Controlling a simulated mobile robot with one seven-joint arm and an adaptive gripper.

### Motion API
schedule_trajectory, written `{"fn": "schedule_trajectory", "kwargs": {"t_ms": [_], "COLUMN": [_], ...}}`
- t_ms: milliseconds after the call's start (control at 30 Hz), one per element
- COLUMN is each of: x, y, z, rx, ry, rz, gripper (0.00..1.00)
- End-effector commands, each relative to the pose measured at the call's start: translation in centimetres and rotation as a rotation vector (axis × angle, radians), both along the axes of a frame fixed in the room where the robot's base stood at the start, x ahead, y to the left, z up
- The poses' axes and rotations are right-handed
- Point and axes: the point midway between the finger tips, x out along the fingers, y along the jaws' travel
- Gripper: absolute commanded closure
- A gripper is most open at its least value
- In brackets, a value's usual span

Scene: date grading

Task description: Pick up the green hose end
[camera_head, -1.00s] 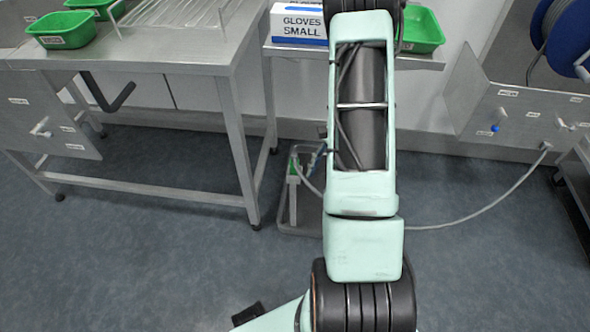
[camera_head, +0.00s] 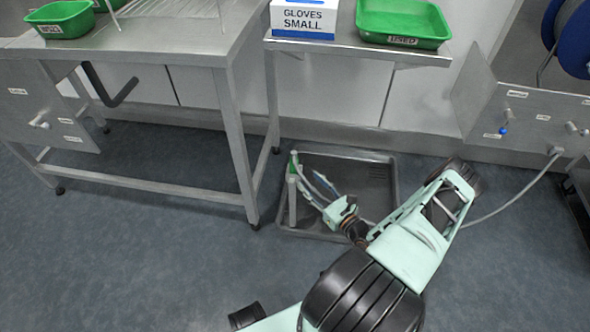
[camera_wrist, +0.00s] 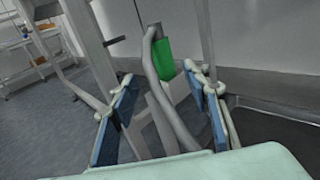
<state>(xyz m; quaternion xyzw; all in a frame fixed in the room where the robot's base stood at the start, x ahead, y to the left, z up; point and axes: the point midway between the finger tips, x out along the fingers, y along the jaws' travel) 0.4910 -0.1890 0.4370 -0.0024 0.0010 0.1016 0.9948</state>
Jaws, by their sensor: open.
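A green piece, taken to be the green hose end, shows near the top of a short grey post (camera_head: 292,205) in the head view (camera_head: 294,164). In the wrist view the green piece (camera_wrist: 164,58) is ahead, beside a bent grey hose (camera_wrist: 152,72). The hose runs down the picture between my fingers. My gripper (camera_wrist: 160,80) is open, with one blue-padded finger on each side of the hose in the picture. I cannot tell whether either finger touches it. In the head view my gripper (camera_head: 317,190) is low, right of the post.
The post stands at a shallow metal floor tray (camera_head: 390,180). A steel table (camera_head: 150,50) with legs is at left. A shelf (camera_head: 400,52) with a glove box (camera_head: 303,18) and green bin (camera_head: 403,20) is behind. A hose (camera_head: 515,195) runs to the right panel (camera_head: 535,115).

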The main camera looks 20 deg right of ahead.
Motion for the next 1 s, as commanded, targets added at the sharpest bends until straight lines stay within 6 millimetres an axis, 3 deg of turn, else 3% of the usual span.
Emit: {"fn": "schedule_trajectory", "kwargs": {"t_ms": [167,400,633,833,1000], "x": [1.4,5.0,6.8,9.8,10.7], "y": [0.0,0.8,1.0,1.5,1.7], "z": [-0.2,-0.3,-0.7,-1.2,-1.1], "rx": [0.005,0.006,0.005,0.003,0.005], "ry": [-0.005,-0.003,-0.003,-0.005,-0.001], "rz": [-0.015,-0.013,-0.012,-0.011,-0.012], "gripper": [0.56,0.56,0.56,0.56,0.56]}}
